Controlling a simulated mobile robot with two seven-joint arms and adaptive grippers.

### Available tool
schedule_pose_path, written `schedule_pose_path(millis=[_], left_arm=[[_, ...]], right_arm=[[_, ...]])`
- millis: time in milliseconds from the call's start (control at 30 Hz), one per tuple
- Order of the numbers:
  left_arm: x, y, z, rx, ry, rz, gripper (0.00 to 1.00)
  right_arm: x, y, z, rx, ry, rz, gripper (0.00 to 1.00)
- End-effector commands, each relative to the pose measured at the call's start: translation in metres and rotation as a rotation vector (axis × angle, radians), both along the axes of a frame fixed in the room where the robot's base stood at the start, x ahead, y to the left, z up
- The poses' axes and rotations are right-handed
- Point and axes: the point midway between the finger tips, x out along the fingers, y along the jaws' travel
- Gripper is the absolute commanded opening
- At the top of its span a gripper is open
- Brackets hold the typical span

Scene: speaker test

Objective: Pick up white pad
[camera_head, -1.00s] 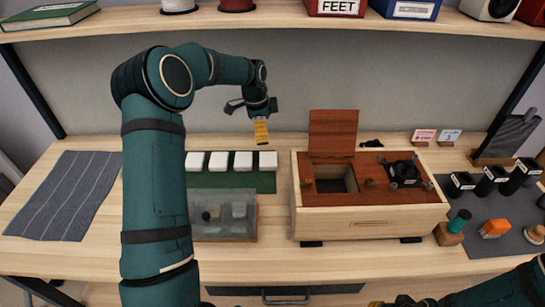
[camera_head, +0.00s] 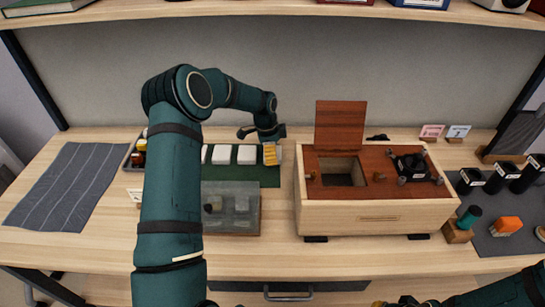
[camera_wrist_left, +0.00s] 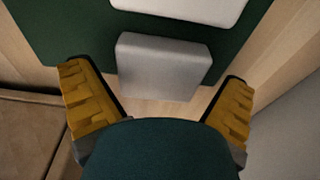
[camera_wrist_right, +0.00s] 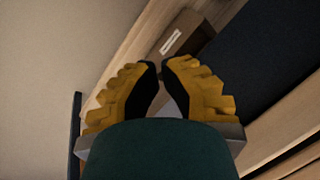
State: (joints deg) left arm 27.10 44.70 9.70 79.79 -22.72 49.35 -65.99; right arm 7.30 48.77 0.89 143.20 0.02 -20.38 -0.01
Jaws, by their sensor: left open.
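White pads stand in a row on a green mat (camera_head: 245,178); two show clearly, with one pad (camera_head: 247,154) just left of my left gripper (camera_head: 271,158). The left gripper is open at the right end of the row and hides the end pad in the head view. In the left wrist view that white pad (camera_wrist_left: 163,65) lies between and slightly ahead of the two yellow fingers. Another pad (camera_wrist_left: 190,8) lies beyond it. My right gripper (camera_wrist_right: 158,65) has its fingertips nearly together with nothing between them; only a bit of it shows at the head view's bottom edge.
A wooden box (camera_head: 375,216) with a raised lid stands close right of the mat. A clear-topped case (camera_head: 232,222) sits in front of the pads. A grey striped cloth (camera_head: 62,190) lies at left. Small parts lie on a dark mat (camera_head: 490,240) at right.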

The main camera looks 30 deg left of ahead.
Motion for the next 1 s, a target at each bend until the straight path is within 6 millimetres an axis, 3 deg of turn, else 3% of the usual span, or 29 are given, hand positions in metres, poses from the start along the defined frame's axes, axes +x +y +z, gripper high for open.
schedule_pose_path(millis=[200,333,733,1000], left_arm=[[0.001,0.000,-0.001,0.001,-0.002,0.000,1.00],[0.000,0.000,-0.001,0.001,-0.002,0.000,0.65],[0.001,0.000,0.003,0.002,-0.003,0.000,0.65],[0.001,0.000,0.049,0.002,-0.005,0.000,0.65]], right_arm=[[0.000,0.000,0.000,0.000,-0.001,0.000,0.00],[0.000,0.000,0.000,0.000,-0.001,0.000,0.00],[0.000,0.000,0.001,0.000,0.000,0.000,0.00],[-0.002,0.000,0.012,0.001,0.005,0.001,0.00]])
